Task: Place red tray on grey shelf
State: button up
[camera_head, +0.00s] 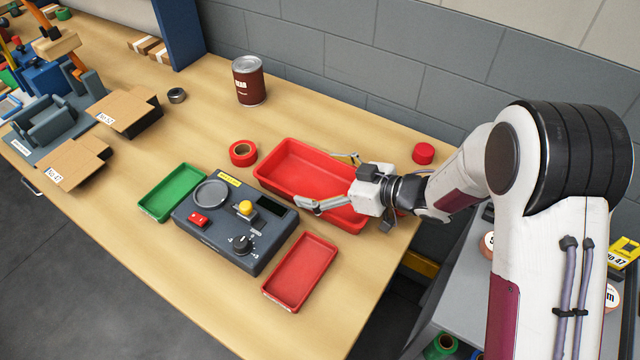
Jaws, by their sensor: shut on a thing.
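A large, deep red tray (298,170) sits at the back of the wooden bench, behind the control box. My gripper (318,178) reaches over its right part, with one finger near the front rim and the other near the back rim. It is shut on this tray across its width. My gripper body hides part of the tray's right end. Whether the tray is clear of the bench is not certain. A smaller, shallow red tray (300,271) lies nearer the front. A grey shelf surface (452,262) shows at lower right, below bench height and partly hidden by my arm.
A dark control box (222,243) with a yellow button stands between a green tray (172,191) and the small red tray. A red tape roll (243,153), a brown can (249,82) and a red cap (423,153) are near. Several items stand on the shelf's right.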

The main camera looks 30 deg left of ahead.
aim_at(320, 191)
jog(key=shift+r, duration=0.1)
notch_tip(320, 191, up, 10)
dwell(0.8)
dwell(0.8)
